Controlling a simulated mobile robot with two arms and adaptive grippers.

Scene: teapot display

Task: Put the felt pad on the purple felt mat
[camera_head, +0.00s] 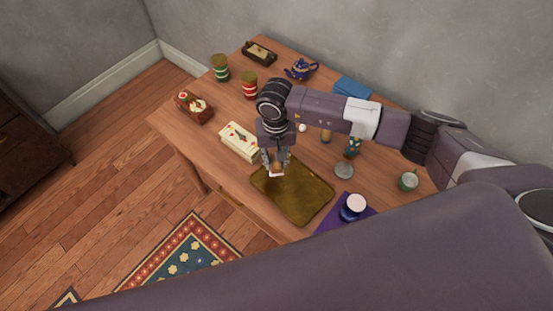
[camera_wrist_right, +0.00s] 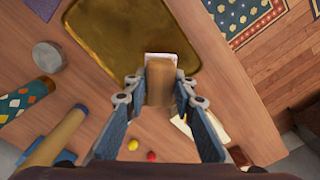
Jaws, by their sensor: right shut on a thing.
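My right gripper (camera_head: 276,166) is shut on a brown wooden block with a white underside, which looks like the felt pad (camera_head: 277,175). It is above the left part of the dark gold tray. In the right wrist view the felt pad (camera_wrist_right: 160,88) sits between the fingers of my right gripper (camera_wrist_right: 160,82). The purple felt mat (camera_head: 328,221) lies at the table's front edge, right of the tray. A dark blue jar with a white top (camera_head: 353,206) stands on the mat. My left gripper is not in view.
The gold tray (camera_head: 295,205) lies empty between gripper and mat. A cream box (camera_head: 240,141) stands left of the gripper. Canisters (camera_head: 220,68) and a blue teapot (camera_head: 301,69) are farther back.

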